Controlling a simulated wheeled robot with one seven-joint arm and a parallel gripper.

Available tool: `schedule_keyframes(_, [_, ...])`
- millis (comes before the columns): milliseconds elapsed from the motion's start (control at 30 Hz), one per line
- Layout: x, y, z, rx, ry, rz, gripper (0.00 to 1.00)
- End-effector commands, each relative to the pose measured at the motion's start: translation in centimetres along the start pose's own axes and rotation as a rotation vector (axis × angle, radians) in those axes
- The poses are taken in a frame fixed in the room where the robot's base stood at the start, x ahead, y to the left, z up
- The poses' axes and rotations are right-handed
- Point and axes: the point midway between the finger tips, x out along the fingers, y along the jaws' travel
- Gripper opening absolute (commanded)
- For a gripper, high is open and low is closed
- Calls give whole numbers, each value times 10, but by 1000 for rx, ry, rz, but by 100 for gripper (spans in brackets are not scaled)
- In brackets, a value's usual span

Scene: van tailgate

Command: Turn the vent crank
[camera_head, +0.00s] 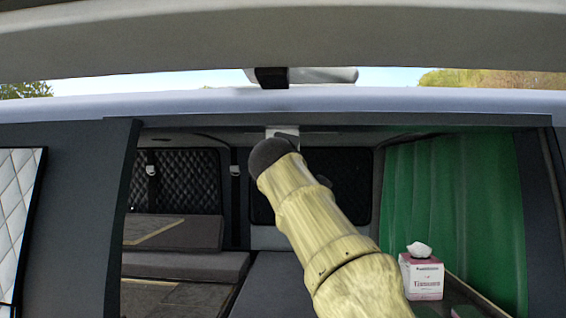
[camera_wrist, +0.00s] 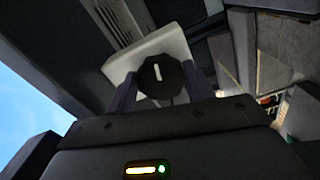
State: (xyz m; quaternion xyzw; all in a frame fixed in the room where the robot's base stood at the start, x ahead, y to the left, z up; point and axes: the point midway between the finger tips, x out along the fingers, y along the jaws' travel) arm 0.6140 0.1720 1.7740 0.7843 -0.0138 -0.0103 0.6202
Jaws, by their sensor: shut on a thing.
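The vent crank shows in the wrist view as a black faceted knob (camera_wrist: 160,76) with a white line, in front of a pale housing (camera_wrist: 150,48) under the van's ceiling. My gripper (camera_wrist: 163,92) has a finger on each side of the knob and is shut on it. In the head view my arm reaches up into the van opening, and its dark end covers the knob and most of my gripper. A small part of the pale housing (camera_head: 284,131) shows just above the arm's end.
A tissue box (camera_head: 422,277) stands at the lower right beside a green curtain (camera_head: 455,215). Grey cushions (camera_head: 185,266) lie at the left inside the van. The opening's top edge (camera_head: 400,120) runs close above my arm. A slatted vent (camera_wrist: 105,20) shows in the wrist view.

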Motion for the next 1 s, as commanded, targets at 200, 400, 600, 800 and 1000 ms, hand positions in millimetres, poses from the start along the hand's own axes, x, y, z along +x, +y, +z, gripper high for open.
schedule_keyframes(200, [0,-2,0,206,1,2,30])
schedule_keyframes(400, [0,-3,0,396,1,1,30])
schedule_keyframes(600, [-1,-4,-1,587,1,2,30])
schedule_keyframes(800, [0,-5,-1,777,0,1,30])
schedule_keyframes(1000, [-1,-6,-2,966,1,0,30])
